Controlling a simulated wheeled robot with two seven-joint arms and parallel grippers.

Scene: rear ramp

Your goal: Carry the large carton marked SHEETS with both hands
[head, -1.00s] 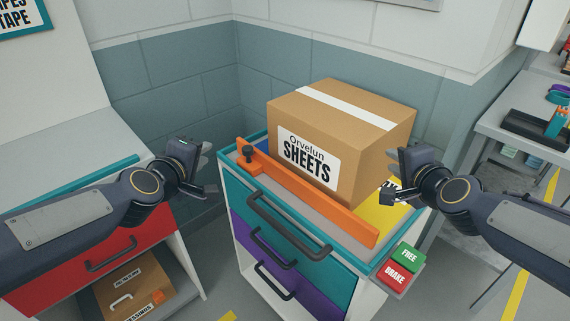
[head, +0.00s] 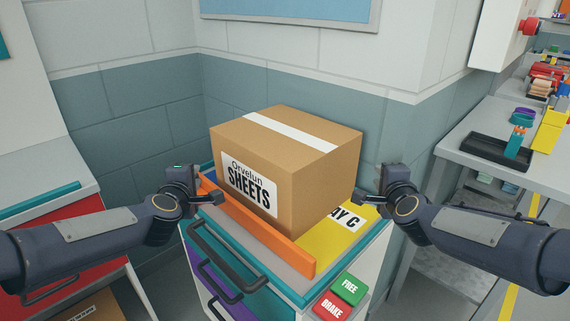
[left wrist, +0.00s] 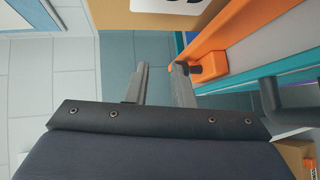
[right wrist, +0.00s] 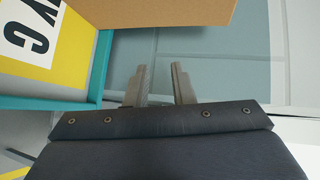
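The large brown carton (head: 300,185) marked SHEETS stands upright on the cart's top (head: 345,238), behind an orange rail (head: 262,232). A white tape strip runs across its lid. My left gripper (head: 204,190) is at the carton's left, beside the rail's far end. My right gripper (head: 374,192) is close to its right side. In the left wrist view two parted, empty fingers (left wrist: 160,72) show below the carton's edge (left wrist: 120,18). In the right wrist view the fingers (right wrist: 160,72) are also parted and empty, below the carton (right wrist: 165,12). I see no clear contact.
FREE (head: 349,289) and BRAKE (head: 331,306) buttons sit at the cart's front right corner. Dark drawer handles (head: 240,262) stick out in front. Walls close in behind the cart. A grey bench (head: 500,172) with a black tray (head: 494,150) stands at right.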

